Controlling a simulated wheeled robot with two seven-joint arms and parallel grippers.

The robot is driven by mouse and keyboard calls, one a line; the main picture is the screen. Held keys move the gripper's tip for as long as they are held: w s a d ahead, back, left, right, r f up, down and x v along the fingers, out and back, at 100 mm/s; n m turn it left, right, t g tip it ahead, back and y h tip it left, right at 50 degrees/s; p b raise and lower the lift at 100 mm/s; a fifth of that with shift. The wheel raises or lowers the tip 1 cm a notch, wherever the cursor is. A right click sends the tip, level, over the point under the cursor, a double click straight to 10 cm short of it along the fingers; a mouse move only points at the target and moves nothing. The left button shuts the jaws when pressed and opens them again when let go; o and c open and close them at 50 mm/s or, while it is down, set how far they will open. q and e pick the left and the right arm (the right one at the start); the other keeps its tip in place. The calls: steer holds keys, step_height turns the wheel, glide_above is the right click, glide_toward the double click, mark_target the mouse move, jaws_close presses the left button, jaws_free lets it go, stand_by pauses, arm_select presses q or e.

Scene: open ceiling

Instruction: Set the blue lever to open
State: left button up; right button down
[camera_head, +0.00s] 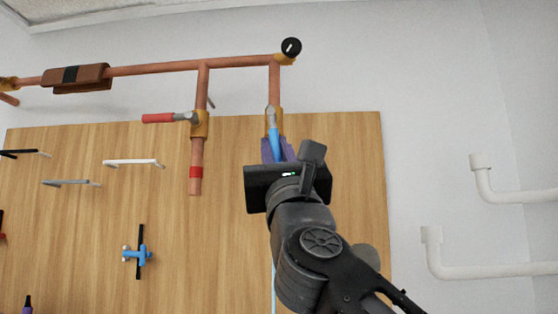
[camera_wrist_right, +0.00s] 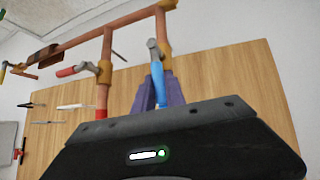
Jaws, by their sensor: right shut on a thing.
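The blue lever (camera_head: 275,142) hangs down from a brass valve (camera_head: 274,122) on the right copper pipe. It also shows in the right wrist view (camera_wrist_right: 158,83), pointing down below its grey metal neck. My right gripper (camera_head: 277,150) is at the lever, with its purple fingers (camera_wrist_right: 147,97) on either side of the blue handle. It is shut on the lever. The lower end of the handle is hidden behind the gripper body. My left gripper is not in view.
A red lever (camera_head: 158,118) points left from a valve on the neighbouring pipe. A wooden board (camera_head: 345,160) backs the pipes and holds white and grey hooks and a blue fitting (camera_head: 138,254). White pipes (camera_head: 485,180) run along the wall at right.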

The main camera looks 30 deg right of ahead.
mark_target(276, 154)
stand_by(0.3)
steer(key=c, duration=1.4)
jaws_free()
steer(key=b+v, duration=0.3)
steer(key=v, duration=0.3)
steer(key=shift+s+a+f, duration=0.15)
steer(key=shift+s+f, duration=0.1)
steer(key=shift+f, duration=0.05)
steer(key=shift+s+a+f, duration=0.1)
steer(key=shift+s+f, duration=0.2)
steer(key=shift+s, duration=0.05)
steer(key=shift+c, duration=0.2)
